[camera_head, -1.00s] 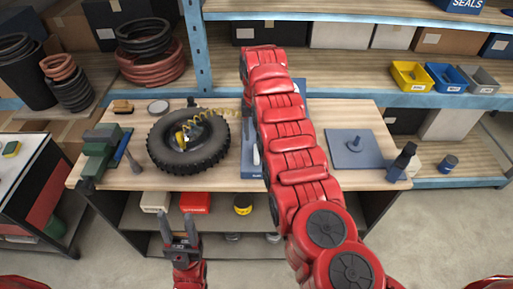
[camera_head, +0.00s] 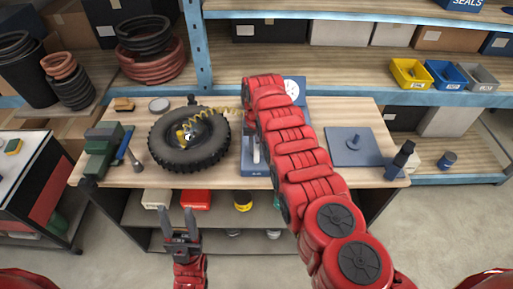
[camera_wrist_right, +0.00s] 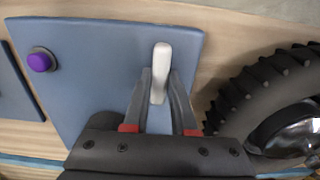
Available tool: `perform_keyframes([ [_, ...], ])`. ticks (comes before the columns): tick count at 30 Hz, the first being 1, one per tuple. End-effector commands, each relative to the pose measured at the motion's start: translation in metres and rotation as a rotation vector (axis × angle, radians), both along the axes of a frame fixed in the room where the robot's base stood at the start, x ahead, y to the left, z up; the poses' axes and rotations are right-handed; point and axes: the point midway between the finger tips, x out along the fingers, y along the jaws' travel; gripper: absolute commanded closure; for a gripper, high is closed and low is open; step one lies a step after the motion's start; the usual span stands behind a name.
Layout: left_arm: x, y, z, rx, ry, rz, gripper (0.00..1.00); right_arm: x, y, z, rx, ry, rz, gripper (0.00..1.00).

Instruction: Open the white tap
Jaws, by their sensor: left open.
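The white tap handle (camera_wrist_right: 161,68) stands out from a blue-grey panel (camera_wrist_right: 90,60) in the right wrist view. In the head view the panel (camera_head: 257,174) lies on the workbench, mostly behind my right arm, and a small pale part of the handle (camera_head: 256,154) shows. My right gripper (camera_wrist_right: 161,88) has one finger on each side of the white handle. I cannot tell whether the fingers press on it. In the head view the right gripper is hidden by my arm. My left gripper (camera_head: 178,213) is open and empty, in front of the bench.
A black tyre (camera_head: 188,140) lies just left of the panel. A purple knob (camera_wrist_right: 40,61) sits on the same panel. A green vice (camera_head: 102,145) is at the bench's left, and a blue plate (camera_head: 356,158) and black bottle (camera_head: 403,153) at its right.

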Motion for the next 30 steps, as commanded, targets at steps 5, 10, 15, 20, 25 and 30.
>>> perform_keyframes([
  [5, 0.000, 0.000, 0.000, 0.000, 0.000, 0.000, 0.50, 0.000, 0.000, 0.000, 0.000, 0.000, 0.000, 1.00],
  [10, 0.000, 0.000, 0.000, 0.000, 0.000, 0.000, 0.50, 0.000, 0.000, 0.000, 0.000, 0.000, 0.001, 1.00],
  [15, 0.000, 0.000, -0.001, 0.000, 0.000, 0.000, 0.50, 0.000, 0.000, 0.000, 0.000, 0.000, 0.016, 1.00],
  [20, 0.000, 0.000, -0.002, 0.000, 0.000, 0.000, 0.50, 0.000, 0.000, 0.000, 0.000, 0.000, 0.071, 1.00],
  [25, 0.000, 0.000, -0.008, 0.000, 0.000, 0.000, 0.50, 0.001, 0.000, -0.002, 0.001, -0.003, 0.183, 1.00],
  [30, 0.000, 0.000, -0.023, 0.000, 0.000, 0.000, 0.50, 0.001, -0.001, -0.005, 0.000, -0.003, 0.333, 1.00],
])
